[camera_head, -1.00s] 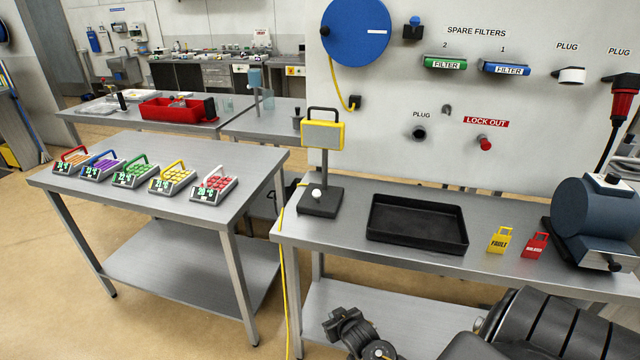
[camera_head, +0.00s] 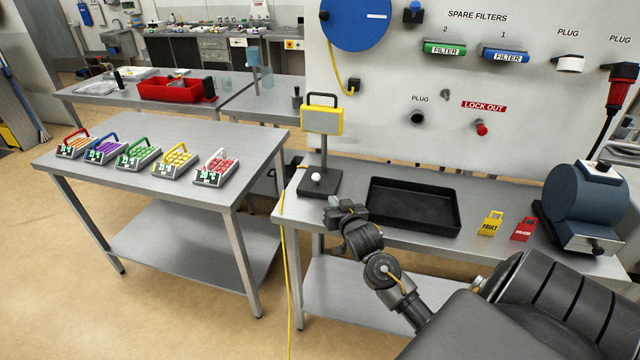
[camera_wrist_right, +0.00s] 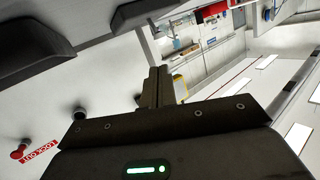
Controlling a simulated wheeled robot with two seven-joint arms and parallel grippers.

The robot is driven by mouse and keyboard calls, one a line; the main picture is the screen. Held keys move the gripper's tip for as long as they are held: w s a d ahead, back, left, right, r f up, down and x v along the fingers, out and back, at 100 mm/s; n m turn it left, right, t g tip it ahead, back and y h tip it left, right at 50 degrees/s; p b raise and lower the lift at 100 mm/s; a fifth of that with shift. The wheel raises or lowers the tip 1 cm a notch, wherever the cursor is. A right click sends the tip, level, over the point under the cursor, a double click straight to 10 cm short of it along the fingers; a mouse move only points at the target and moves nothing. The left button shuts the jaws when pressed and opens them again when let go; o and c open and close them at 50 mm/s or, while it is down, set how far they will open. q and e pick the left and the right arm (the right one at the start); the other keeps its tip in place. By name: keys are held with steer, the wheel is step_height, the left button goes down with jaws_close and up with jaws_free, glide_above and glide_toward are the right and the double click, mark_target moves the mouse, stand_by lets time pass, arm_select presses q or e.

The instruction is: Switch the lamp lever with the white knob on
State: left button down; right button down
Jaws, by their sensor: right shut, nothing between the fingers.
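The lamp (camera_head: 322,120) has a yellow frame and a grey face, and stands on a post with a dark base (camera_head: 322,188) at the left end of the right-hand bench. The white knob (camera_head: 316,177) is on the base, in front of the post. My right gripper (camera_head: 336,207) is in front of the base, a little right of and nearer than the knob. In the right wrist view its fingers (camera_wrist_right: 160,82) are together with nothing between them, and part of the yellow lamp frame (camera_wrist_right: 181,87) shows just beyond them. My left gripper is not in view.
A black tray (camera_head: 410,225) lies right of the lamp, close to my right arm. A yellow FAULT tag (camera_head: 490,224) and a red tag (camera_head: 522,229) stand farther right, beside a grinder-like machine (camera_head: 588,195). A yellow cable (camera_head: 286,255) hangs at the bench's left end.

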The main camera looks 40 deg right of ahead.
mark_target(317, 179)
steer(key=p+x, duration=0.3)
steer(key=x, duration=1)
steer(key=shift+w+d, duration=0.2)
steer(key=shift+w, duration=0.05)
